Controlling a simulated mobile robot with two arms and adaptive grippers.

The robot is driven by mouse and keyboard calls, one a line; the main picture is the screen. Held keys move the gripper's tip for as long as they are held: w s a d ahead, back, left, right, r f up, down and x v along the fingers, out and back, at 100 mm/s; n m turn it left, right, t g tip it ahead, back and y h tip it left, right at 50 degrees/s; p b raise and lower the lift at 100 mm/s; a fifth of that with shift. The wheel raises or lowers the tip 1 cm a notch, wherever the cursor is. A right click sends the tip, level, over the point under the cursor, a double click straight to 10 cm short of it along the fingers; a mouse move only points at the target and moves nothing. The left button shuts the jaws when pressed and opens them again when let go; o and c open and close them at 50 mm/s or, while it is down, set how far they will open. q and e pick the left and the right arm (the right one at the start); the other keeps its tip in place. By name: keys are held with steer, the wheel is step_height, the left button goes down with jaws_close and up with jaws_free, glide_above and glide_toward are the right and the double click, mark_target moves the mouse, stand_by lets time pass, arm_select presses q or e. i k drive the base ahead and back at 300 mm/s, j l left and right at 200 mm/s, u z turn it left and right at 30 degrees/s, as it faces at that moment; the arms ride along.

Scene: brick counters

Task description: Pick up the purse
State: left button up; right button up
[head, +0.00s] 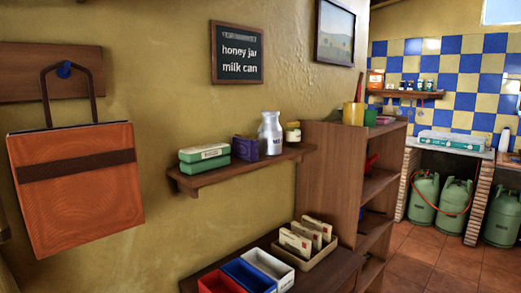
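An orange-brown purse (80,205) with a dark band across it hangs at the left of the head view. Its dark handle (43,98) loops over a blue peg (64,70) on a wooden board (20,72) fixed to the yellow wall. The purse hangs upright against the wall. Neither of my grippers shows in this view.
A wall shelf (235,172) holds boxes, a milk can (270,134) and a small jar (293,132). Below, a low table (325,275) bears red, blue and white trays and an envelope box. A wooden bookcase (325,170) stands right of it. Floor (435,265) shows at right.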

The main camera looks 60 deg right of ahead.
mark_target(245, 148)
steer(key=z, duration=1.95)
steer(key=k+l, duration=0.1)
steer(key=l, duration=0.4)
steer(key=l+u, duration=0.5)
steer(key=l, duration=1.1)
